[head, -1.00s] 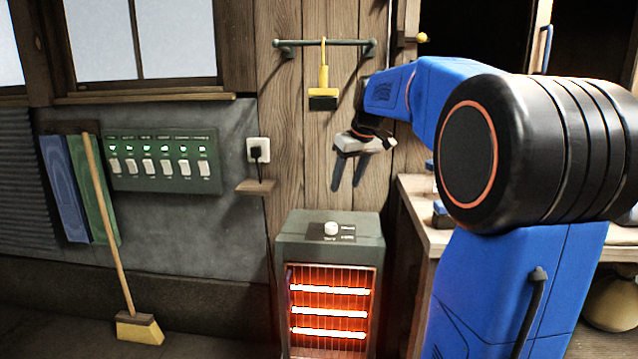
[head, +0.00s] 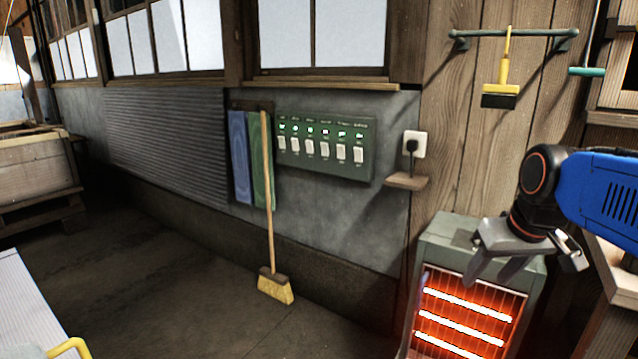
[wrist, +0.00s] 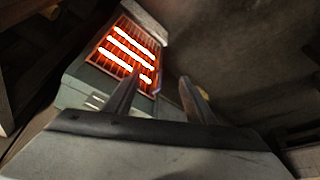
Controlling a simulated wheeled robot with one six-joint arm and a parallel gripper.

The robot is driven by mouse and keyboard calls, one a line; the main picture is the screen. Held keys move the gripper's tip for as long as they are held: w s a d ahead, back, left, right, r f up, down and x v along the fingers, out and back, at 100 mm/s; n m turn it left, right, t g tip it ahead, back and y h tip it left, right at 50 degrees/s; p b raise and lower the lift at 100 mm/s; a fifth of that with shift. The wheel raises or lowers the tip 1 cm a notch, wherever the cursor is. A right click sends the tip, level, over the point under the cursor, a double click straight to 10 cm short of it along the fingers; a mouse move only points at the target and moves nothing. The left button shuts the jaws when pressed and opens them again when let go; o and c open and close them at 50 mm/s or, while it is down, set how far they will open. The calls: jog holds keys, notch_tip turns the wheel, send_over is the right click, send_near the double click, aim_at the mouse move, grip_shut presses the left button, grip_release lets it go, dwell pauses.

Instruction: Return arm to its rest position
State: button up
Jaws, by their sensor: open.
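My gripper (head: 520,266) is at the right of the head view, at the end of my blue arm. Its jaws are open with nothing between them. In the head view it overlaps the upper part of the glowing heater (head: 465,325); I cannot tell the exact gap. In the wrist view the two fingers (wrist: 160,100) stand apart, with the heater's lit grille (wrist: 128,50) beyond them at the upper left.
A socket (head: 414,145) has a small shelf (head: 406,181) below. The floor at centre left is clear.

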jog(key=s+a+f, duration=0.4)
jog(key=s+f, duration=0.6)
jog(key=s, duration=0.2)
jog(key=shift+s+f, duration=0.2)
jog(key=shift+f, duration=0.15)
